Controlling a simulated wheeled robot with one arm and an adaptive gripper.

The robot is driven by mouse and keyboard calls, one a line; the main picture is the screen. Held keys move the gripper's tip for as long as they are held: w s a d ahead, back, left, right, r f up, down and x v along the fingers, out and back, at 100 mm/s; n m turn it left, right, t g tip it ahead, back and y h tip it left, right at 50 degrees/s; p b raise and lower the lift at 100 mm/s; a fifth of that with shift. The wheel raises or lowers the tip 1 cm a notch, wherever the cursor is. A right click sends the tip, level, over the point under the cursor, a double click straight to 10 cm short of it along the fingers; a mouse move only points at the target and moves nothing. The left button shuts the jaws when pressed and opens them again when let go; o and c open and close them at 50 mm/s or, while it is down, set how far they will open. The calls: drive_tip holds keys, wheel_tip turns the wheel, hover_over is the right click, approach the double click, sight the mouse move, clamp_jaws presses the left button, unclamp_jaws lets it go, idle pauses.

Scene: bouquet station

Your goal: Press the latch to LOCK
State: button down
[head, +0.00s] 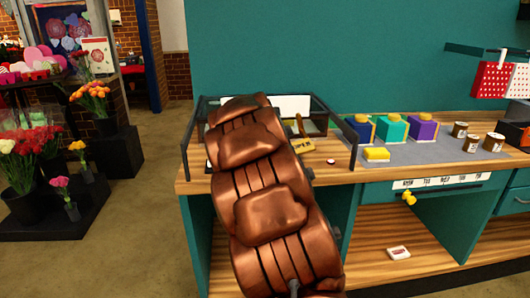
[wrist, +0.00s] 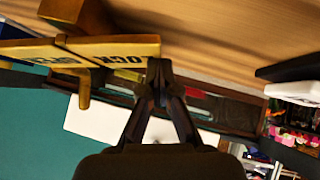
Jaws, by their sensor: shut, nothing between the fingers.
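The latch shows in the wrist view as a yellow plate (wrist: 110,50) with dark lettering; I can read "OCK" on one part and part of "OPEN" on the other. A yellow bar (wrist: 84,88) crosses the plate. In the head view the latch (head: 301,146) is small and yellow on the wooden counter, right of my copper arm. My gripper (wrist: 160,68) is shut and empty, its tips close beside the lettered plate's right end. I cannot tell whether they touch. In the head view my arm hides the gripper.
A dark-framed clear enclosure (head: 342,130) surrounds the latch area on the counter (head: 330,172). Flower stands fill the left; floor between is clear.

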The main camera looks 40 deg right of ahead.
drive_tip(key=shift+f, duration=0.1)
drive_tip(key=r, duration=0.2)
drive_tip(key=r+p, duration=0.1)
drive_tip(key=r, duration=0.1)
drive_tip(key=shift+w+a, duration=0.3)
drive_tip(key=shift+a, duration=0.1)
drive_tip(key=b+v, duration=0.1)
drive_tip(key=v, duration=0.9)
drive_tip(key=shift+d+r, duration=0.1)
drive_tip(key=shift+d, duration=0.05)
